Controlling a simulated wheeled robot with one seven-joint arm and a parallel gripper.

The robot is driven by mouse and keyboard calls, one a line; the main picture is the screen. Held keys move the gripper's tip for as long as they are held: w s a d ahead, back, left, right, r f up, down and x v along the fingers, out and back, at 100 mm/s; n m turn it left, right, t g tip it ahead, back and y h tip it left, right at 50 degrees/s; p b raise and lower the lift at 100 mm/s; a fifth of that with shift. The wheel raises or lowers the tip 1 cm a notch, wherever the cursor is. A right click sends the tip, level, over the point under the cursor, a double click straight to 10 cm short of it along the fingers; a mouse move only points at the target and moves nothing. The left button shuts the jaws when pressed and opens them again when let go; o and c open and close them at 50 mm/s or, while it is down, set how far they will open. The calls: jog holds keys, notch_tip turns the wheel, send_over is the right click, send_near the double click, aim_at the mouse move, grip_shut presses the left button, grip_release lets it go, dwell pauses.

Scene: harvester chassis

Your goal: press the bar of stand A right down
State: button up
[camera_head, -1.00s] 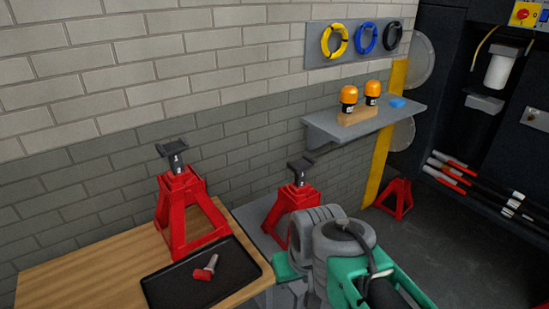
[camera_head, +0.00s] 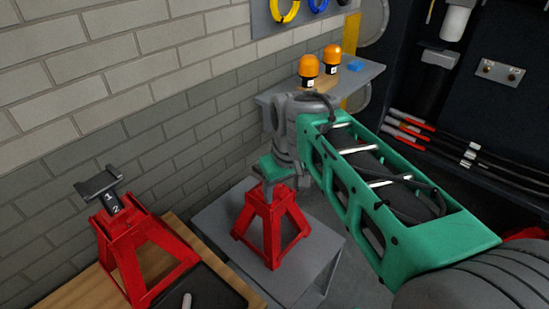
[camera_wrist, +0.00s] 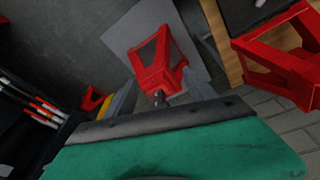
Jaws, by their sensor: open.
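A red jack stand (camera_head: 272,232) stands on a grey table in the middle of the head view. My gripper (camera_head: 274,172) is over its top and hides the head of its bar. In the wrist view this stand (camera_wrist: 160,62) shows with a short dark bar (camera_wrist: 158,97) just beyond the gripper's edge. I cannot tell whether they touch or how far down the bar is. A second red stand (camera_head: 140,262) is on the wooden table at left, its bar (camera_head: 112,202) raised and marked 1 and 2. No letter A is readable on either. My gripper is open; its fingertips are unclear.
A grey shelf (camera_head: 362,77) with two orange-capped items (camera_head: 309,68) and a blue block (camera_head: 355,66) is on the wall behind my arm. The grey table (camera_head: 215,225) has bare top around the stand. A black tray (camera_head: 205,288) lies on the wooden table.

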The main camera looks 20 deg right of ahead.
jog(key=shift+o, duration=1.4)
jog(key=w+r+n+g+p, duration=0.1)
jog(key=w+n, duration=0.1)
jog(key=w, duration=0.7)
jog(key=shift+w+r, duration=0.3)
jog(key=shift+r, duration=0.1)
jog(key=o, duration=0.4)
jog(key=w, duration=0.2)
jog(key=w+f+n+g, duration=0.1)
jog(key=w, duration=0.1)
jog(key=w+n+p, duration=0.1)
jog(key=w, duration=0.1)
jog(key=shift+d+f, duration=0.15)
jog(key=shift+d, duration=0.1)
jog(key=shift+o, duration=0.3)
notch_tip(320, 180, down, 8)
jog(key=shift+r+p, duration=0.1)
jog(key=shift+p, duration=0.5)
jog(key=shift+c, duration=0.4)
